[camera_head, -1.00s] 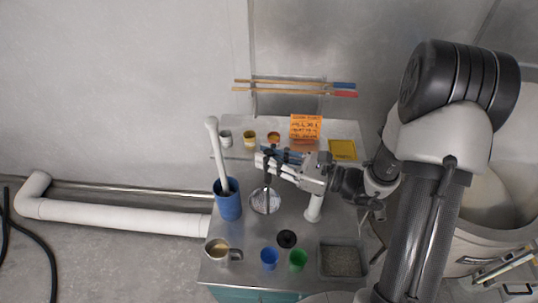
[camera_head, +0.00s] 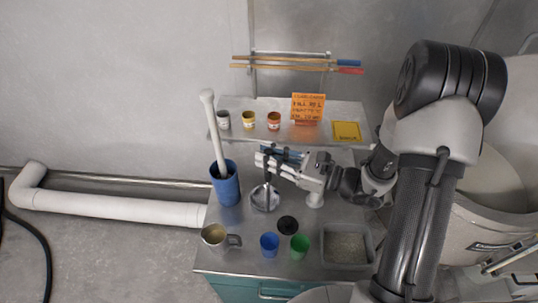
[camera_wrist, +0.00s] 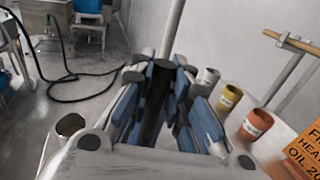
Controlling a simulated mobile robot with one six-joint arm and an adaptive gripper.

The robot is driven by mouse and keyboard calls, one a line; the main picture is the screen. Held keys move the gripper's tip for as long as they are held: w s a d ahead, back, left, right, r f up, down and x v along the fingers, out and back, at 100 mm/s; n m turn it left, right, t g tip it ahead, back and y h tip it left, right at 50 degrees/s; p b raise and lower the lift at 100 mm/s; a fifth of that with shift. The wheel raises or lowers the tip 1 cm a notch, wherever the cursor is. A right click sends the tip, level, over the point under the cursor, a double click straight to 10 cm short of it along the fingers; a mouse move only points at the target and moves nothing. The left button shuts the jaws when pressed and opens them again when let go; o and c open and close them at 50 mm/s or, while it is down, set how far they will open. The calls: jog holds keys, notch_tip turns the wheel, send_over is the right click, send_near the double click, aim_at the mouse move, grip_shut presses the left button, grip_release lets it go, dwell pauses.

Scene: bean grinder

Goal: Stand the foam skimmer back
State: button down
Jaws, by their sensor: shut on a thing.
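The foam skimmer has a dark handle and a round grey head (camera_head: 259,200), which hangs low over the grey tabletop in the head view. Whether the head touches the table I cannot tell. My gripper (camera_head: 268,160) is shut on the handle, above the head. In the wrist view the black handle (camera_wrist: 157,95) runs between the blue pads of my gripper (camera_wrist: 160,85); the skimmer's head is hidden there. A tall blue container (camera_head: 229,192) holding a white-handled tool (camera_head: 211,125) stands just left of the skimmer.
A metal mug (camera_head: 214,235), a blue cup (camera_head: 269,245), a green cup (camera_head: 299,247), a black round piece (camera_head: 288,224) and a grain-filled tray (camera_head: 325,246) stand in front. Small cups (camera_head: 249,120) and an orange sign (camera_head: 307,107) are on the rear shelf.

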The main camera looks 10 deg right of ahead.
jog(key=c, duration=1.4)
grip_release()
jog(key=shift+c, duration=0.2)
jog(key=shift+f, duration=0.1)
jog(key=v, duration=1.2)
